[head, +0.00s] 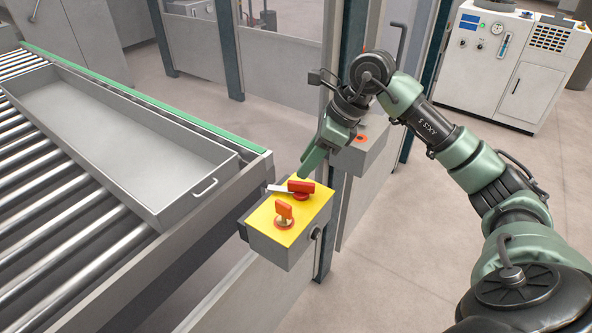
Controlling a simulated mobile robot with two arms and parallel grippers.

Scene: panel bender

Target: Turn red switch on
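A control box (283,252) with a yellow top (262,217) stands beside the conveyor. Two red rotary switches are on the yellow top. The rear red switch (301,187) has its handle lying roughly left to right in the picture. The front red switch (284,212) has its handle standing up on a round red base. My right gripper (308,168) comes down from the upper right, with its green finger just above and behind the rear switch. Contact with the switch cannot be made out, nor can the gap between the fingers. My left gripper is out of view.
A roller conveyor (45,178) carrying a grey tray (120,135) fills the left side. Another grey box (361,152) stands behind the control box, next to a dark post. A white cabinet (509,70) stands at the back right. Floor is open on the right.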

